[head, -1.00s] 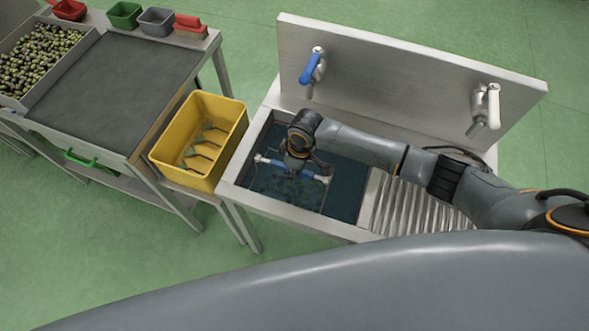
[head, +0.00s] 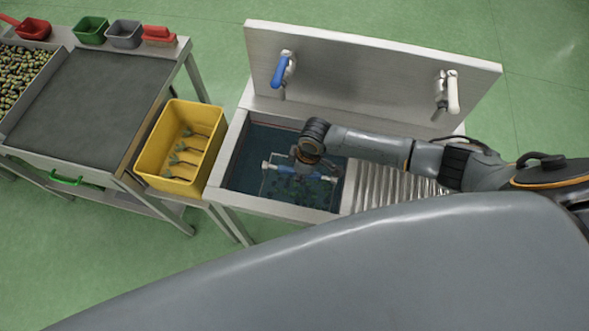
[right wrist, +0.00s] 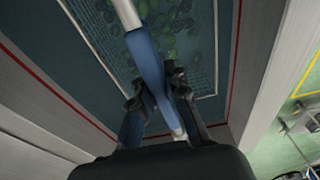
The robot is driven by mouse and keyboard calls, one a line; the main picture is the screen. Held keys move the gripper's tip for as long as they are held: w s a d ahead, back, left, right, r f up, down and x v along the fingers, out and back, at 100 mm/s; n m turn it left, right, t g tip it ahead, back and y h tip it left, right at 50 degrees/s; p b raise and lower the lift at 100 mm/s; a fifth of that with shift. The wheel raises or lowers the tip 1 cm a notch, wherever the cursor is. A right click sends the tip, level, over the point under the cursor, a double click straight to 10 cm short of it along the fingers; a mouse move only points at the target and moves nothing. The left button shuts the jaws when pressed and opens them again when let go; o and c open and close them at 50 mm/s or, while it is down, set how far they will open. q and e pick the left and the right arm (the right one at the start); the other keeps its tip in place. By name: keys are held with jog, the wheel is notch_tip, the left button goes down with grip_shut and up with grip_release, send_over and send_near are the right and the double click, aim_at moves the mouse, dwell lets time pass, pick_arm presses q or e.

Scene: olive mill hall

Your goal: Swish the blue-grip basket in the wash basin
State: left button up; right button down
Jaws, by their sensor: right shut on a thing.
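The wash basin (head: 225,158) holds dark blue water. The basket (head: 266,186) sits low in the water at the basin's right part, with dark bits in it. Its blue grip (head: 285,170) lies on a light bar across its top. My right gripper (head: 307,168) is over the basket, shut on that bar. In the right wrist view the gripper (right wrist: 160,98) has its fingers around the blue grip (right wrist: 147,58), with wire mesh and green leaf-like pieces below. My left gripper is out of view.
A blue-handled tap (head: 283,70) and a white-handled tap (head: 447,92) stick out from the back panel. A ribbed drainboard (head: 385,188) adjoins the basin on the right. A yellow crate (head: 150,160) with several leafy pieces stands left of it.

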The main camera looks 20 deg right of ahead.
aim_at(287, 168)
jog(key=shift+w+a+b, duration=0.35)
jog(key=shift+w+a, duration=0.4)
jog(key=shift+a, duration=0.35)
jog(key=shift+w+a+b, duration=0.4)
jog(key=shift+w+a, duration=0.4)
jog(key=shift+a, duration=0.35)
jog(key=shift+w+a+b, duration=0.35)
jog(key=shift+w+a, duration=0.4)
jog(key=shift+a, duration=0.35)
jog(key=shift+s+d+r+p, duration=0.2)
jog(key=shift+s+d+p, duration=0.4)
jog(key=shift+d+p, duration=0.35)
jog(key=shift+s+d+f+p, duration=0.1)
jog(key=shift+s+d+p, duration=0.45)
jog(key=shift+d, duration=0.15)
